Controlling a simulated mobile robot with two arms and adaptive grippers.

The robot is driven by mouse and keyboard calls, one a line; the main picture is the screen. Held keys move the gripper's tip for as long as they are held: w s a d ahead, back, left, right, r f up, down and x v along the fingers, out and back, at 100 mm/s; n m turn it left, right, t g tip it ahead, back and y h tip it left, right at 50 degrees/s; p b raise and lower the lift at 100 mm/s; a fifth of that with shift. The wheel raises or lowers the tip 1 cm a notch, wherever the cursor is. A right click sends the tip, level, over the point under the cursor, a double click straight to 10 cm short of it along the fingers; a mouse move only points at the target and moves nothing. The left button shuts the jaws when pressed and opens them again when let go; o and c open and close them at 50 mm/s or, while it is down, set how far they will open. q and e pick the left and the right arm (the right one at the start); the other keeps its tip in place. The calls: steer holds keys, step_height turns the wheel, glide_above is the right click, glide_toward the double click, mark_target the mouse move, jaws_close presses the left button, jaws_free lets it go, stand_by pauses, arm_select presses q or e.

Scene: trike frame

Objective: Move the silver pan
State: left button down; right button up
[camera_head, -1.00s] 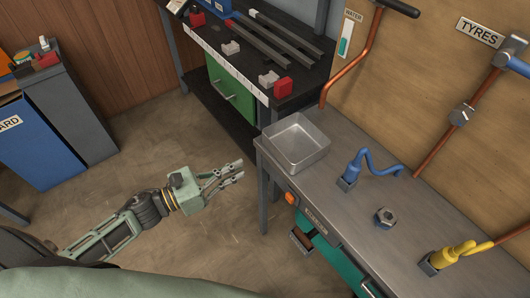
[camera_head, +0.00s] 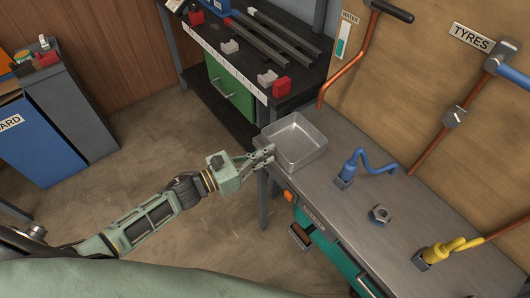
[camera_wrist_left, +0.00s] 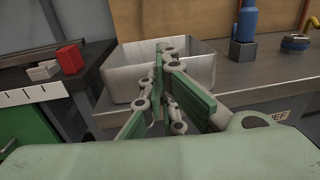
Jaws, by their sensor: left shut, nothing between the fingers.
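The silver pan (camera_head: 293,140) is a square, open, empty metal tray at the left end of the grey workbench (camera_head: 350,205). My left gripper (camera_head: 264,155) is at the pan's near left side, by the bench edge, with its fingers pointing at the pan. In the left wrist view the pan (camera_wrist_left: 200,60) stands straight ahead, behind the fingers (camera_wrist_left: 159,60), which are closed together with nothing between them. The fingers hide part of its near wall; I cannot tell whether they touch it. My right gripper is not in view.
On the bench are a blue tool with a coiled hose (camera_head: 347,172), a metal nut (camera_head: 380,214) and a yellow tool (camera_head: 435,253). A black shelf unit (camera_head: 250,55) with red and grey blocks stands behind left. Open floor (camera_head: 150,135) lies left of the bench.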

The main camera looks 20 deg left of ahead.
mark_target(287, 151)
arm_select(q)
steer(key=b+x, duration=0.3)
steer(key=x, duration=0.3)
steer(key=shift+w+d+f, duration=0.2)
steer(key=shift+w+d, duration=0.05)
steer(key=shift+w+d+r, duration=0.1)
steer(key=shift+w+d, duration=0.2)
steer(key=shift+r, duration=0.1)
